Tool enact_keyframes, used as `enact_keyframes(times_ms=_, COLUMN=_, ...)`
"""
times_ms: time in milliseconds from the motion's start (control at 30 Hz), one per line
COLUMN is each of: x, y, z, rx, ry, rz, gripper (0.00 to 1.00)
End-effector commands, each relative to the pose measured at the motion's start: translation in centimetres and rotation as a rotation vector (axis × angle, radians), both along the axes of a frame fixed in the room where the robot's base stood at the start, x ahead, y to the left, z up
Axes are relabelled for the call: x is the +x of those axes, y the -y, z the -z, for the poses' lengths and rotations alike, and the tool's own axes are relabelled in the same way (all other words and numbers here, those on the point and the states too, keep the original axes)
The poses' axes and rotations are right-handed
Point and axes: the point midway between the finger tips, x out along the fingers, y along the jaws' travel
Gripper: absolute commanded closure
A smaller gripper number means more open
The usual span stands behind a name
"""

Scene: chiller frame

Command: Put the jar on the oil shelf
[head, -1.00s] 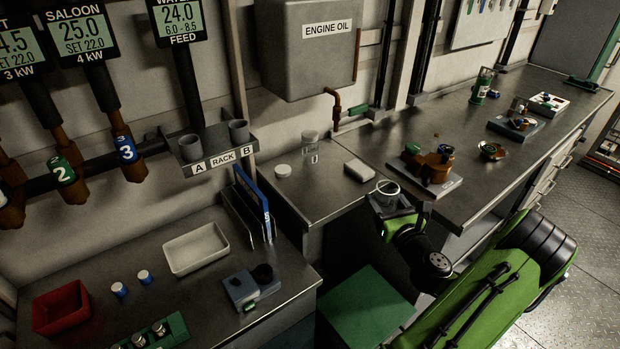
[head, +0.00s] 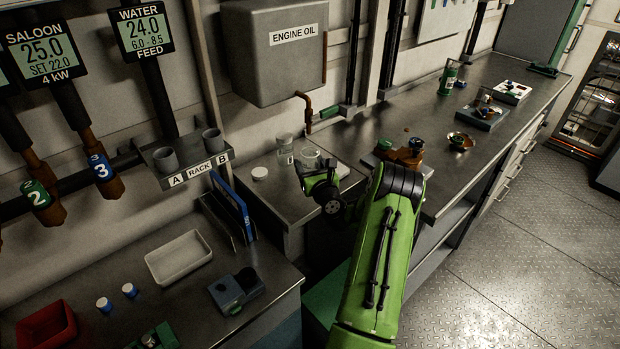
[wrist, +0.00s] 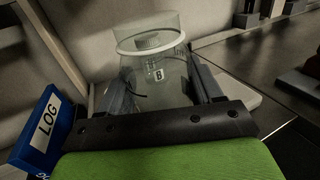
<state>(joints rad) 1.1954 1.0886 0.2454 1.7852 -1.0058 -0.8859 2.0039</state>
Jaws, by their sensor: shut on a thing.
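My gripper (head: 312,170) is shut on a clear glass jar (head: 310,156), held upright by its sides. In the wrist view the jar (wrist: 152,48) stands between the two fingers, with its pale rim up. A second clear jar (head: 285,146) with a small label stands on the steel shelf (head: 284,205) below the engine oil tank (head: 285,50). The held jar appears over the right part of this shelf, beside the second jar. I cannot tell whether its base touches. A label with a dark character shows through the glass in the wrist view.
A white lid (head: 260,173) lies on the shelf's left part, and a white block (head: 341,169) is at its right. A copper pipe (head: 304,108) hangs above the shelf's back. A blue log binder (head: 232,203) stands left. Brown parts (head: 402,153) occupy the right bench.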

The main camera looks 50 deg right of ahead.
Motion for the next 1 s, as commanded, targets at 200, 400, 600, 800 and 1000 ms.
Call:
enact_keyframes(times_ms=200, x=-0.2, y=0.0, z=3.5, rx=0.004, ry=-0.006, rz=0.001, gripper=0.73)
enact_keyframes(times_ms=400, x=0.2, y=0.0, z=6.6, rx=0.001, ry=-0.006, rz=0.0, gripper=0.73)
enact_keyframes(times_ms=600, x=0.2, y=0.1, z=6.4, rx=0.002, ry=-0.005, rz=0.002, gripper=0.73)
enact_keyframes(times_ms=800, x=0.1, y=0.1, z=6.7, rx=0.002, ry=-0.006, rz=0.001, gripper=0.23)
enact_keyframes(times_ms=1000, x=0.1, y=0.1, z=6.7, rx=0.002, ry=-0.006, rz=0.001, gripper=0.1)
